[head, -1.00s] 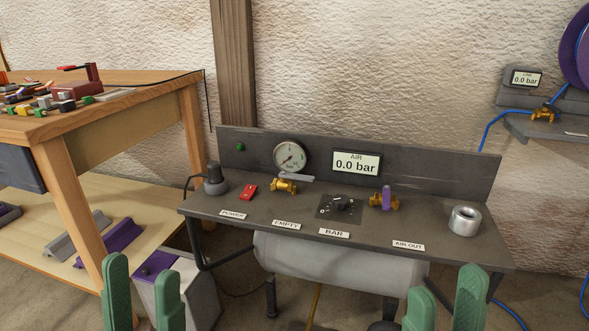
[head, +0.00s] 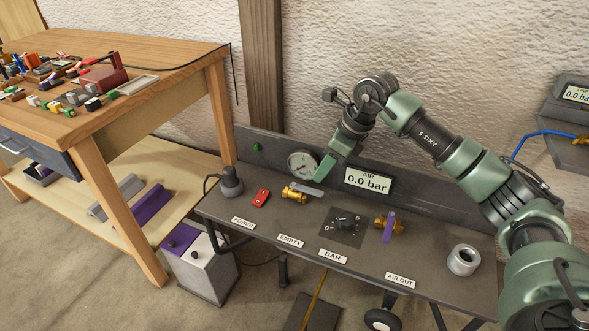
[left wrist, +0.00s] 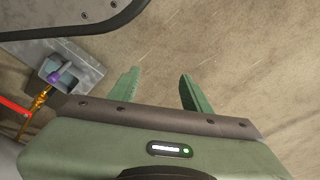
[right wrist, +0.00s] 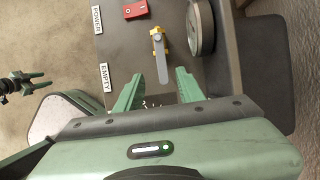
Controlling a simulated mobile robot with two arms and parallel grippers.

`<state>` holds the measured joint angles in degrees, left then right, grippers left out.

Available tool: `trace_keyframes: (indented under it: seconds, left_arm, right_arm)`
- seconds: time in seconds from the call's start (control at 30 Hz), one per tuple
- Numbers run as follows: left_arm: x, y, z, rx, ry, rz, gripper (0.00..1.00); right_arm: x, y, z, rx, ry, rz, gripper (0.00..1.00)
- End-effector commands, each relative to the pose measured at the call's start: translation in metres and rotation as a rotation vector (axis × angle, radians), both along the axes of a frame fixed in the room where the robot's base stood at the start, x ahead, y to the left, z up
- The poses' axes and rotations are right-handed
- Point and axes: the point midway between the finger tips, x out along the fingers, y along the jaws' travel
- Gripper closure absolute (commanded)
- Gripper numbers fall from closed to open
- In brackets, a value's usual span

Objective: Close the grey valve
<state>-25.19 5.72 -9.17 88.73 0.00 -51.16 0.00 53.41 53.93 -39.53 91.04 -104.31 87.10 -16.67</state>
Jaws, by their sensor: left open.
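The grey valve (head: 295,195) is a brass body with a flat grey lever (head: 308,188) on the console, behind the EMPTY label. The lever points right, roughly along the body. In the right wrist view the grey lever (right wrist: 162,68) points down the picture from the brass body. My right gripper (head: 326,170) is just above and behind the lever's end. Its fingers (right wrist: 160,71) are apart, with the lever end between them in the picture; contact cannot be told. My left gripper (left wrist: 160,74) is open and empty, outside the head view.
The console (head: 270,215) also carries a red switch (head: 261,197), a black dial (head: 345,223), a purple-handled valve (head: 389,227) and a metal ring (head: 463,260). Behind stand a round gauge (head: 302,164) and a display (head: 367,181) reading 0.0 bar. A wooden workbench (head: 150,70) stands left.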

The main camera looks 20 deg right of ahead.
Motion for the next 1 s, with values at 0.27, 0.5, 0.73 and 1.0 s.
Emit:
trace_keyframes:
  seconds: [0.27, 0.5, 0.73, 1.0]
  left_arm:
    - [0.003, 0.0, 0.007, 0.001, 0.003, 0.001, 0.52]
    - [0.008, -0.001, 0.017, 0.001, -0.005, 0.002, 0.52]
    - [0.01, -0.001, 0.021, 0.0, -0.007, 0.003, 0.52]
    - [0.01, -0.001, 0.021, 0.001, -0.007, 0.003, 0.52]
  right_arm:
    - [0.01, 0.006, -0.033, -0.007, 0.001, -0.005, 0.62]
    - [0.02, 0.015, -0.063, -0.007, -0.002, -0.004, 0.62]
    - [0.023, 0.018, -0.071, -0.007, -0.003, -0.004, 0.62]
    - [0.023, 0.018, -0.071, -0.007, -0.003, -0.004, 0.9]
